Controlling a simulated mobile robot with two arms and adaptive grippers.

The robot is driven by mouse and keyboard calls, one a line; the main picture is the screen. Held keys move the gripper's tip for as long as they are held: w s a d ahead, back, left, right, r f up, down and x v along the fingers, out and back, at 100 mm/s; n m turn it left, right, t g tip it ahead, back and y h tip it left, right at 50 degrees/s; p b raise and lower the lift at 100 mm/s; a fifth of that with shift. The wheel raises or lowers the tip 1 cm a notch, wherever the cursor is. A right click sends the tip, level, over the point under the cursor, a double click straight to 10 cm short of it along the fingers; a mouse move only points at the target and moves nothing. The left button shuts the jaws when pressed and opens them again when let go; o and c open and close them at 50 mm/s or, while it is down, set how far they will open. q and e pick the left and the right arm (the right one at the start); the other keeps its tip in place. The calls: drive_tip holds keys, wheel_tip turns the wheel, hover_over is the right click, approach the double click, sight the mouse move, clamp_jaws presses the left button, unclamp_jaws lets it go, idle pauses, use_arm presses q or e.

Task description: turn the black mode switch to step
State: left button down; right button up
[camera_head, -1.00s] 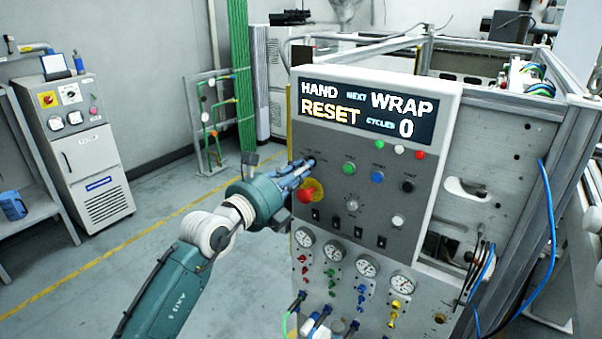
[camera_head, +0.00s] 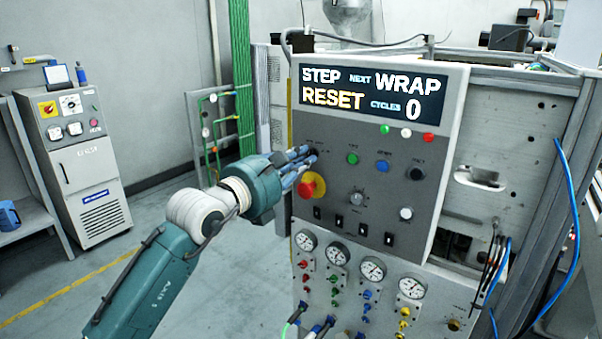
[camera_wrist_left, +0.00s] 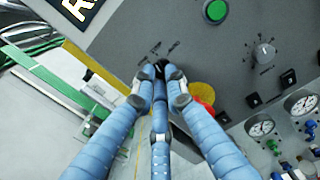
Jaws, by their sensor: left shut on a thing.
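The black mode switch (camera_wrist_left: 153,72) is at the upper left of the grey control panel (camera_head: 335,205), mostly hidden by my fingers in the head view. My left gripper (camera_head: 312,153) has its blue fingers shut on the switch; the left wrist view shows the fingertips (camera_wrist_left: 157,87) on either side of it. The display (camera_head: 372,92) reads STEP, NEXT WRAP, RESET, CYCLES 0. The small lettering around the switch is too blurred to read. My right gripper is not in view.
A red emergency button on a yellow base (camera_head: 311,186) sits just below the switch, close to my fingers. A green button (camera_head: 352,158), a blue button (camera_head: 382,166) and a grey knob (camera_head: 358,195) are to the right. Gauges (camera_head: 372,269) are below.

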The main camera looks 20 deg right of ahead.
use_arm(q)
drive_tip(key=shift+f+m+b, duration=0.1)
drive_tip(key=shift+m+b, duration=0.9)
drive_tip(key=shift+b, duration=0.05)
drive_tip(key=c, duration=1.8)
unclamp_jaws()
drive_tip(key=shift+o, duration=0.2)
drive_tip(key=v, duration=1.2)
